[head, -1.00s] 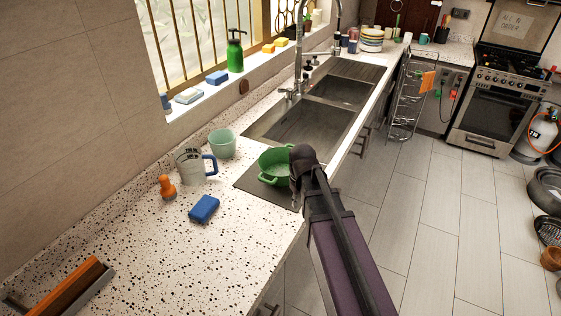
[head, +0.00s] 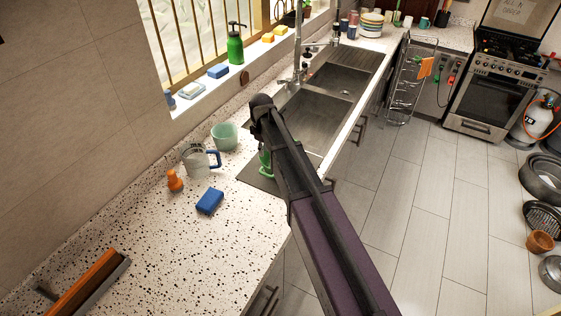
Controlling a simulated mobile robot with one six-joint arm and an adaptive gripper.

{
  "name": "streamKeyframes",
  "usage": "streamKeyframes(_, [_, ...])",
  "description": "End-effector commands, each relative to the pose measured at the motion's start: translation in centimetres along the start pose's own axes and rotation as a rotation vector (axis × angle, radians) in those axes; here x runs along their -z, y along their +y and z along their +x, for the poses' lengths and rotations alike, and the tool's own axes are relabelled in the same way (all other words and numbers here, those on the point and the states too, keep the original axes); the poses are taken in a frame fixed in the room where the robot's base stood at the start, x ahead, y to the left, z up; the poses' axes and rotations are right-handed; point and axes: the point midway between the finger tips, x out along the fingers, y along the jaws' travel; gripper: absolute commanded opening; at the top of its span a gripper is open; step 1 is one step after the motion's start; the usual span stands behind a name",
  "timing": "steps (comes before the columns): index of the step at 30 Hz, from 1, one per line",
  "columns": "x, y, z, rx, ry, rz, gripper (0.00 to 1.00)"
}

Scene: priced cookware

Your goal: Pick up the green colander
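The green colander (head: 265,162) sits at the near end of the sink unit, on a dark flat panel (head: 259,179) beside the counter. My arm crosses in front of it, so only a narrow strip of its left side shows. My gripper is not visible; the arm's dark joint and purple link hide the area beyond. I cannot tell whether anything touches the colander.
A pale green bowl (head: 224,137), a clear jug with a blue handle (head: 198,160), an orange bottle (head: 174,181) and a blue sponge (head: 210,201) stand left of the colander. The sink basin (head: 312,118) lies behind. The front counter is mostly clear.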

Motion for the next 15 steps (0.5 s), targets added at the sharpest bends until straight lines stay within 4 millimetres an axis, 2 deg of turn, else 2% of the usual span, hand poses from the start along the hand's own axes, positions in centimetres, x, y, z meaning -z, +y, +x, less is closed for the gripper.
streamKeyframes(8, [0.0, -0.1, 0.4, 0.000, 0.000, 0.001, 0.29])
streamKeyframes(15, [0.0, -0.1, 1.9, 0.000, 0.000, 0.001, 0.29])
